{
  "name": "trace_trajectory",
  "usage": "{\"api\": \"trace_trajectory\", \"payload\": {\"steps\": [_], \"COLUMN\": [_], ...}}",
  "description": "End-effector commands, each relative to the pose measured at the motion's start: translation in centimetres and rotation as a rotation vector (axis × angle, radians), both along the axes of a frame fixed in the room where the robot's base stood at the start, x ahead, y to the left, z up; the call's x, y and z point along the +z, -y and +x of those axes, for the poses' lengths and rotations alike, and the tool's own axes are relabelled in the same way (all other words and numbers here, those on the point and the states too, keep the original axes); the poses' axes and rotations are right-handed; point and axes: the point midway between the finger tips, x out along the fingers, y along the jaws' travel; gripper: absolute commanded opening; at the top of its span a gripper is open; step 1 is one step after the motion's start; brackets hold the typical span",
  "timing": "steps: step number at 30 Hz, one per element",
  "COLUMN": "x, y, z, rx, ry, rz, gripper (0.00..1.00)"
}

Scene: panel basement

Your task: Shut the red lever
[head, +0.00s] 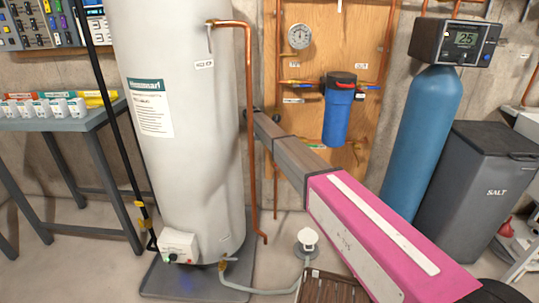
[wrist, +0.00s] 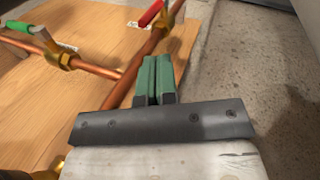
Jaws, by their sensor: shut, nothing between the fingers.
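The red lever (wrist: 151,13) shows at the top of the wrist view, beside a brass valve body (wrist: 167,20) on a copper pipe. In the picture it slants much like the pipe, and its upper end is near the frame's top edge. My gripper (wrist: 155,62) has green fingers pressed together, with nothing between them. The fingertips point toward the pipe and lie below the red lever in the picture, apart from it. In the head view my gripper is hidden behind the white tank, and I cannot clearly pick out the red lever.
A green-handled valve (wrist: 22,27) sits on another copper pipe to the left. A wooden board (wrist: 60,85) backs the pipes. In the head view, the white tank (head: 180,190) stands left of my arm; a blue filter (head: 337,118) and blue cylinder (head: 421,140) stand right.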

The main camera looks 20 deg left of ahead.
Motion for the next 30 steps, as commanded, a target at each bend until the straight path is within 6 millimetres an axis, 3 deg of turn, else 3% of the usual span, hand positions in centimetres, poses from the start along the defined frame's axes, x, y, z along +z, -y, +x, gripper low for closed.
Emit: {"api": "trace_trajectory", "payload": {"steps": [14, 20, 30], "x": [-0.6, -2.5, -7.8], "y": [0.3, 1.0, 2.9], "z": [0.1, 0.4, 1.3], "rx": [0.0, 0.0, -0.001], "ry": [-0.001, -0.001, -0.001], "rz": [0.0, 0.0, 0.0], "gripper": [0.0, 0.0, 0.0]}}
